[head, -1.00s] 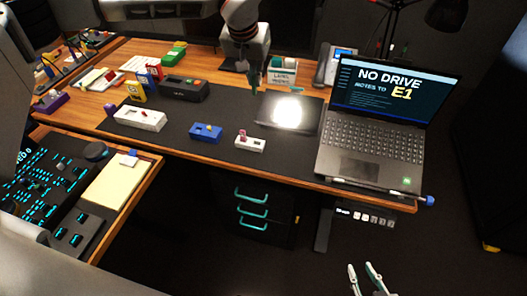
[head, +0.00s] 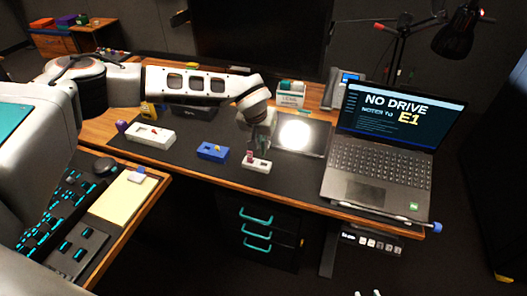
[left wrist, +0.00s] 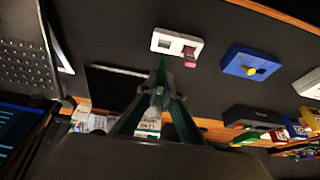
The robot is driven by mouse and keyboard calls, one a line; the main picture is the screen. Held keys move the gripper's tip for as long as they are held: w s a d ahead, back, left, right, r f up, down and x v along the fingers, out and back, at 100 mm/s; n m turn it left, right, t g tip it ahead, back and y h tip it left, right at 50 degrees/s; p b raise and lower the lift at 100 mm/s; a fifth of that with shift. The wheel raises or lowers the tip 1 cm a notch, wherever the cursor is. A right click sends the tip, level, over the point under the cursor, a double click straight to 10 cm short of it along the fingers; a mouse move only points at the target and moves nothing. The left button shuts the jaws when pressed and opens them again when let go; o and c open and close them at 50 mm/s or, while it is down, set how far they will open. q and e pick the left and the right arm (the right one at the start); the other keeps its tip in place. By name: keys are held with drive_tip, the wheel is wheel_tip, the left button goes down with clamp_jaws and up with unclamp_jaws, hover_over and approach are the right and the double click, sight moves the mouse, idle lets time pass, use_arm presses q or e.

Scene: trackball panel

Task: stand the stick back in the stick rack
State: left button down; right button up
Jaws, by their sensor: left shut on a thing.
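My left gripper (head: 261,146) is shut on a thin dark green stick, which shows between its fingertips in the left wrist view (left wrist: 161,72). The small white block that looks like the stick rack (head: 257,166) lies on the dark mat just below it. In the left wrist view this rack (left wrist: 163,47) has a square opening, and a pink piece (left wrist: 191,54) stands at its other end. The stick's tip is close to the rack; I cannot tell whether they touch. Only the fingertips of my right gripper (head: 369,293) show, apart, at the bottom edge of the head view.
A blue block (head: 213,152) with a yellow piece and a larger white block (head: 150,137) stand left of the rack. A glowing pad (head: 303,136) and the laptop (head: 377,160) stand to the right. My left arm covers part of the desk's back.

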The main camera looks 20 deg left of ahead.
sight(263, 149)
use_arm(q)
drive_tip(key=shift+f, duration=2.15)
drive_tip(key=shift+f, duration=0.4)
drive_tip(key=c, duration=2.2)
unclamp_jaws()
drive_tip(key=shift+r, duration=0.1)
